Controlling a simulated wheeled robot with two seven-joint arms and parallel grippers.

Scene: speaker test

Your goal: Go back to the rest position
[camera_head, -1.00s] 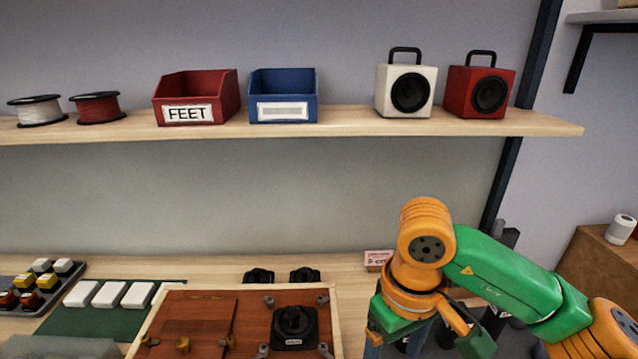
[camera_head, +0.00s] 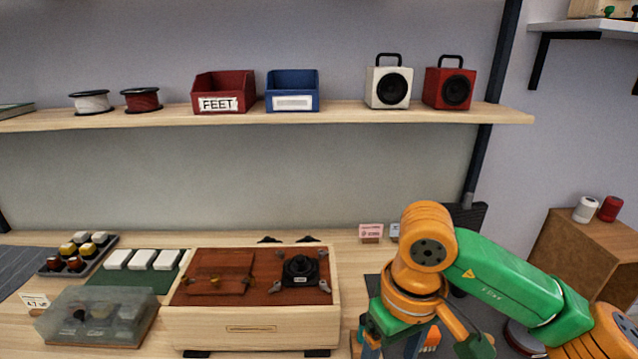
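My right arm comes in from the lower right, green and orange, bent over the right part of the workbench (camera_head: 350,236). My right gripper (camera_head: 393,347) points down at the bottom edge of the head view, to the right of the wooden box (camera_head: 250,328). Its fingertips are cut off or hidden, so I cannot tell if it is open or shut. No held thing shows. My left arm and gripper are not in view.
A shelf (camera_head: 330,115) above holds spools, a red bin (camera_head: 222,90), a blue bin (camera_head: 292,90), a white speaker (camera_head: 388,84) and a red speaker (camera_head: 448,84). A clear-lidded case (camera_head: 95,315) and a dark tray (camera_head: 52,268) stand left. A brown cabinet (camera_head: 585,250) stands at right.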

